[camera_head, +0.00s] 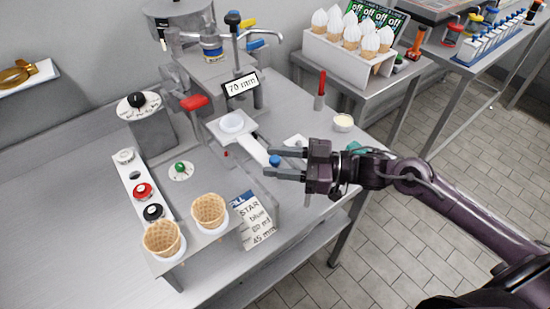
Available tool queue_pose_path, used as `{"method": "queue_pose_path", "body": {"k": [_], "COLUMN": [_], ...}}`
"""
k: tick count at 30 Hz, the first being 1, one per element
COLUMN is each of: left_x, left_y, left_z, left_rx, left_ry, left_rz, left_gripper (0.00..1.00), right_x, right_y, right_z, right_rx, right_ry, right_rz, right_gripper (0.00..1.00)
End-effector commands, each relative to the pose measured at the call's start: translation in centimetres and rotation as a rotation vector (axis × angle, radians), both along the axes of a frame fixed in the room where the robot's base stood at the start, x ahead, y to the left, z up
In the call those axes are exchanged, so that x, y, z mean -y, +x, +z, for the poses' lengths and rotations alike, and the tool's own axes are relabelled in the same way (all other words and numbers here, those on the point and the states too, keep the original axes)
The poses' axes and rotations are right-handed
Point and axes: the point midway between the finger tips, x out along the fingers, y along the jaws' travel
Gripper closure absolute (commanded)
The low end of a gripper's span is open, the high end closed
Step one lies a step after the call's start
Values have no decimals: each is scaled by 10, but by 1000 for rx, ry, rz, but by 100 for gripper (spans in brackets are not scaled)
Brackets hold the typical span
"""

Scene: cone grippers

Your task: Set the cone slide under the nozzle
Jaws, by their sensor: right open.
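The cone slide (256,149) is a pale bar with a white round holder (232,123) at its far end and a blue knob (275,160) at its near end. The holder looks empty. My right gripper (268,162) comes in from the right and is open. In this view its two fingers lie on either side of the blue knob; whether they touch it I cannot tell. The dispensing machine (211,73) stands behind, with a "70 mm" sign (240,85). I cannot make out the nozzle clearly. My left gripper is not in view.
Two waffle cones (209,211) stand in a rack at the table's front. A panel with red, black and white knobs (143,190) lies left of them. A printed card (254,218), a small cream cup (343,122) and a red-handled tool (320,88) are nearby.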

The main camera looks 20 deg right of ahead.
Motion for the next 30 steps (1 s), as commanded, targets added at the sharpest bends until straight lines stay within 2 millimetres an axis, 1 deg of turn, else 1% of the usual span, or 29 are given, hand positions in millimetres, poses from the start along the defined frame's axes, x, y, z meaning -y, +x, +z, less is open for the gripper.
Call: {"method": "queue_pose_path", "body": {"k": [5, 13, 22, 23, 30], "left_x": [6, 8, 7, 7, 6], "left_y": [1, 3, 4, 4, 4], "left_z": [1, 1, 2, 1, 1], "left_rx": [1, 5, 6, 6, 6], "left_ry": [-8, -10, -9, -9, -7], "left_rz": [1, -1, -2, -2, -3], "left_gripper": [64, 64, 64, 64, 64], "right_x": [-8, -9, -9, -9, -9], "right_y": [4, 4, 4, 4, 6], "right_z": [1, 0, 0, 0, 0], "right_rx": [1, 0, 0, 0, 2], "right_ry": [0, -1, -1, -1, 0], "right_rz": [0, 1, 1, 1, 0], "right_gripper": [59, 59, 98, 100, 100]}}
